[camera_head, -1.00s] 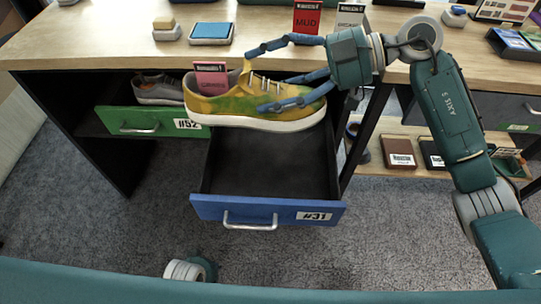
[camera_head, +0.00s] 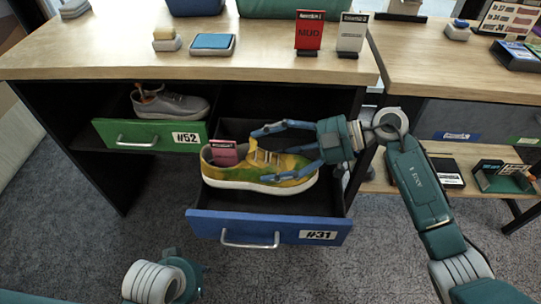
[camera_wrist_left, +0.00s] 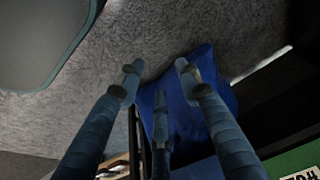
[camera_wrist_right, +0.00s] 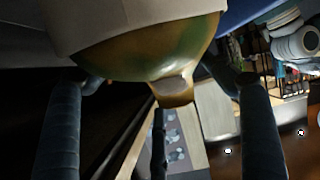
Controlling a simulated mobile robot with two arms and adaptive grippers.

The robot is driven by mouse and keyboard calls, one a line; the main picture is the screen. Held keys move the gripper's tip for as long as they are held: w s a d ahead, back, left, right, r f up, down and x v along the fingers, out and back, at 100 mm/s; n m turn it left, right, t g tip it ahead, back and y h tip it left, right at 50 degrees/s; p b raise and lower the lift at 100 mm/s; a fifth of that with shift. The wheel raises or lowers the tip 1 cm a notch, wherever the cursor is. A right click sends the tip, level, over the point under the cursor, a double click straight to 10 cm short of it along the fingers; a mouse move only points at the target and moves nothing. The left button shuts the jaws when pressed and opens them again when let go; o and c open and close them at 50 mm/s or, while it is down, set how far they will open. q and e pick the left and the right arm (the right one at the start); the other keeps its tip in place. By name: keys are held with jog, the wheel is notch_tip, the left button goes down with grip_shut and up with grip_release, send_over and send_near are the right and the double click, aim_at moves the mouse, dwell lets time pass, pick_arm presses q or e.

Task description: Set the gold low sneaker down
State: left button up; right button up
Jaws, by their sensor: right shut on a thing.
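The gold low sneaker (camera_head: 236,175), yellow with green patches and a white sole, is inside the open blue-fronted drawer #31 (camera_head: 205,222), roughly level with its rim. I cannot tell whether its sole touches the drawer floor. A pink tag (camera_head: 225,153) stands at its heel end. My right gripper (camera_head: 268,155) is shut on the sneaker, fingers on either side of its toe half. The sneaker also fills the top of the right wrist view (camera_wrist_right: 140,50). My left gripper (camera_wrist_left: 158,72) is open and empty in the left wrist view; the head view shows only its wrist, low down.
An open green drawer #52 (camera_head: 110,133) on the left holds a grey sneaker (camera_head: 175,106). A lower shelf with boxes is on the right.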

dwell(0.3)
pick_arm(q)
jog(key=shift+w+f, duration=0.1)
jog(key=shift+f, duration=0.25)
pick_arm(e)
jog(key=shift+f, duration=0.35)
pick_arm(q)
jog(key=shift+f+p, duration=0.1)
jog(key=shift+p, duration=0.2)
pick_arm(e)
jog(key=shift+f, duration=0.1)
jog(key=o, duration=1.5)
jog(key=shift+f, duration=0.1)
pick_arm(q)
jog(key=shift+f, duration=0.3)
pick_arm(e)
jog(key=shift+r, duration=0.25)
jog(key=shift+d+r+b, duration=0.1)
jog(key=shift+r+b, duration=0.2)
jog(key=shift+r, duration=0.05)
pick_arm(q)
notch_tip(320, 180, down, 4)
jog(key=shift+w+d+p, duration=0.1)
jog(key=shift+p, duration=0.75)
pick_arm(e)
jog(key=v, duration=1.1)
jog(key=shift+d+r, duration=0.15)
jog(key=shift+d, duration=0.25)
